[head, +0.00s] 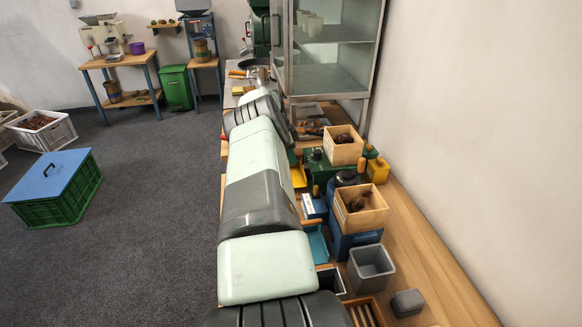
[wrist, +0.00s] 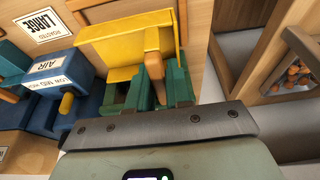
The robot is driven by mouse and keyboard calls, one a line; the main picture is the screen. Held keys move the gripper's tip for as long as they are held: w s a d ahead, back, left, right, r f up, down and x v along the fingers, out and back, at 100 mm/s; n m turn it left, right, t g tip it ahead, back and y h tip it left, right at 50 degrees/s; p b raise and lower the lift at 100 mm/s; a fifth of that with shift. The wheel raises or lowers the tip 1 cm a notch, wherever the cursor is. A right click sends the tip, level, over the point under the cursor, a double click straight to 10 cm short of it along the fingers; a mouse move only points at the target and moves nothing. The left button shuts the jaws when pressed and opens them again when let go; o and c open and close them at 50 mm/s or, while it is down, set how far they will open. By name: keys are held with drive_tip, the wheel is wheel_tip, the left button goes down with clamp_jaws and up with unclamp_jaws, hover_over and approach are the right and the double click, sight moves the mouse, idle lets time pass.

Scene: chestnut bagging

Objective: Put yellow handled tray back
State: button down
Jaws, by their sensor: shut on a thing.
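The yellow tray (wrist: 125,45) shows in the wrist view just beyond my gripper. Its upright orange-brown handle (wrist: 153,68) points toward the gripper. In the head view a bit of yellow (head: 298,177) shows beside my arm, which hides the gripper there.
A blue box labelled AIR (wrist: 60,88) stands left of the tray. A wooden panel labelled LARGE (wrist: 57,27) is behind. A chestnut bin (wrist: 262,85) is at right. Wooden boxes (head: 342,152), a grey bin (head: 371,268) and a glass cabinet (head: 330,78) crowd the bench.

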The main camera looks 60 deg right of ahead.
sight(294, 171)
drive_tip(key=shift+f, duration=1.7)
drive_tip(key=shift+f, duration=0.15)
drive_tip(key=c, duration=1)
unclamp_jaws()
drive_tip(key=shift+c, duration=0.2)
drive_tip(key=v, duration=1.2)
